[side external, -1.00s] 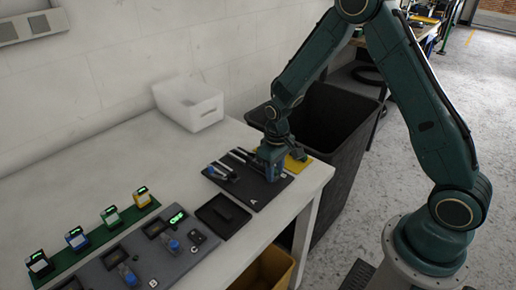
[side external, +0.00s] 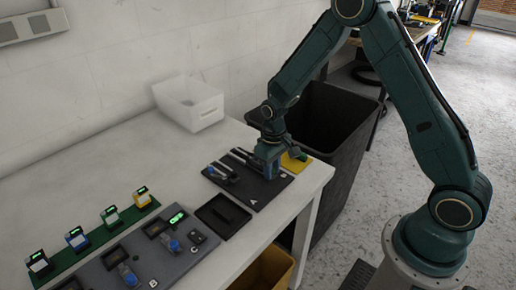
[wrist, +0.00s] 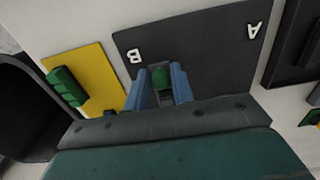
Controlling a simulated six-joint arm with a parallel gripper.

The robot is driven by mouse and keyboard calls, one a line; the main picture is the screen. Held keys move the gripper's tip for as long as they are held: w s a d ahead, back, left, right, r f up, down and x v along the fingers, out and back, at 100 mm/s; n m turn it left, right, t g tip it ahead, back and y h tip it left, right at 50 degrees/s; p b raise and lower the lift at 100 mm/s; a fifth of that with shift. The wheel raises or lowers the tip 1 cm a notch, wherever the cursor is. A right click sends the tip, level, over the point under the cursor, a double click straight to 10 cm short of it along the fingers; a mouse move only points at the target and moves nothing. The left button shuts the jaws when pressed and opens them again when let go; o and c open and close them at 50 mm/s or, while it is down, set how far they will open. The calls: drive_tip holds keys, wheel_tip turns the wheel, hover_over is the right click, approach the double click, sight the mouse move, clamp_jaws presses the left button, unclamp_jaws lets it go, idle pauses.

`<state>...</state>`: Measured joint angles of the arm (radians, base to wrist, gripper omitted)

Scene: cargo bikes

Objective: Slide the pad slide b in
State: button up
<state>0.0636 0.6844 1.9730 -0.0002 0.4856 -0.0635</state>
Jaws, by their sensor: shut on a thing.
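The dark slide board (side external: 262,199) lies flat near the table's right end, with white letters A and B on it. My gripper (side external: 268,174) is down on its B side. In the wrist view, my gripper's blue fingers (wrist: 160,88) are shut on a small green piece (wrist: 159,76) beside the letter B; I take it to be pad slide b. The fingers hide most of it and its track. On the A side, a dark slide piece with a blue part (side external: 222,173) sits apart from my gripper.
A yellow plate (side external: 295,163) lies beside the board, with a green block (wrist: 66,86) on it. A black tray (side external: 223,216) is on the other side. A grey panel (side external: 150,262) and green rack (side external: 92,240) stand at left, a white bin (side external: 189,103) behind.

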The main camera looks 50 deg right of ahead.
drive_tip(key=shift+w, duration=3.75)
drive_tip(key=o, duration=0.5)
drive_tip(key=shift+o, duration=0.2)
drive_tip(key=shift+w+d+r, duration=0.1)
drive_tip(key=shift+r, duration=0.05)
drive_tip(key=shift+r, duration=2.15)
drive_tip(key=s+r, duration=0.3)
drive_tip(key=s, duration=0.3)
drive_tip(key=shift+s, duration=0.15)
